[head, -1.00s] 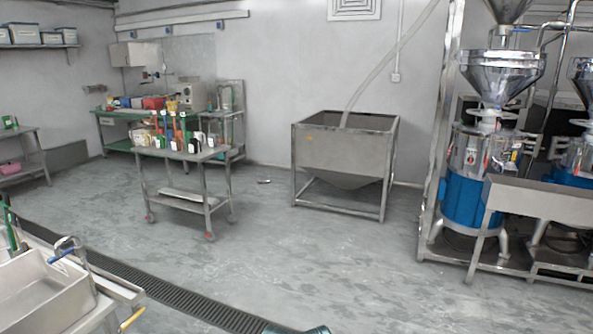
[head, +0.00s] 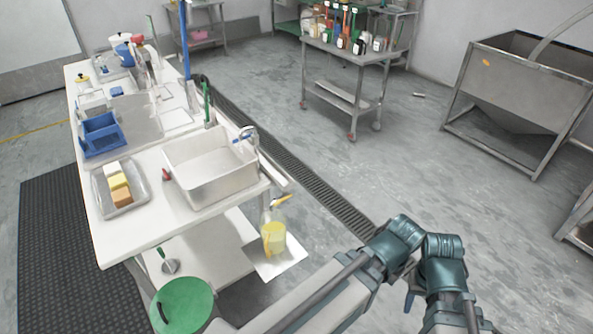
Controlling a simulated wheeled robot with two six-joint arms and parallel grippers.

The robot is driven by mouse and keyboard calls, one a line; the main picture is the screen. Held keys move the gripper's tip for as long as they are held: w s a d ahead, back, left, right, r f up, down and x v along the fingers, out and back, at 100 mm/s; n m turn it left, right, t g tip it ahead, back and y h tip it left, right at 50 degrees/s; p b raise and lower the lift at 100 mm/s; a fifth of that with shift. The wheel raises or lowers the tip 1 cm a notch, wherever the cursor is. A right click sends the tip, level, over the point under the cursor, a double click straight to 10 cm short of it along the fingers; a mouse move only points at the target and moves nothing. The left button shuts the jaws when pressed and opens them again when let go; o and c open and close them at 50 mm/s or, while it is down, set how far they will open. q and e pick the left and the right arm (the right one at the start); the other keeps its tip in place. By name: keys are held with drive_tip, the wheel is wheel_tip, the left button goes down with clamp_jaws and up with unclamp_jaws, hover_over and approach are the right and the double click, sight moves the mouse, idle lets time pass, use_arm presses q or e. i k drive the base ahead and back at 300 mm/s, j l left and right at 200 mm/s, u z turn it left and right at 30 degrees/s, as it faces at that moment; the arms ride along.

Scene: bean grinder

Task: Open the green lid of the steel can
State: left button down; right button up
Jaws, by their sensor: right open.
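The round green lid (head: 187,309) with a black handle shows at the bottom left of the head view, on the floor side of the white table. It looks seated on the can. The steel can's body is almost wholly hidden under the lid and by the frame edge. My right arm crosses the bottom centre and right. A small part of my right gripper (head: 409,299) shows beside the arm's teal joints, well to the right of the lid and apart from it. It is open, with no object seen in it. My left gripper is out of view.
The white table (head: 142,227) holds a metal sink (head: 212,170), a blue crate (head: 101,134) and a tray of sponges (head: 119,189). A yellow-filled bottle (head: 273,238) stands on a low shelf near the lid. A steel cart (head: 344,87) stands farther back; open floor lies between.

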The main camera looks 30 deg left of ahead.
sight(183, 305)
drive_tip(key=u, duration=0.45)
drive_tip(key=j+u, duration=0.1)
drive_tip(key=u, duration=0.8)
drive_tip(key=j+u, duration=0.15)
drive_tip(key=u, duration=0.75)
drive_tip(key=i+l, duration=0.1)
drive_tip(key=l, duration=0.4)
drive_tip(key=u, duration=0.05)
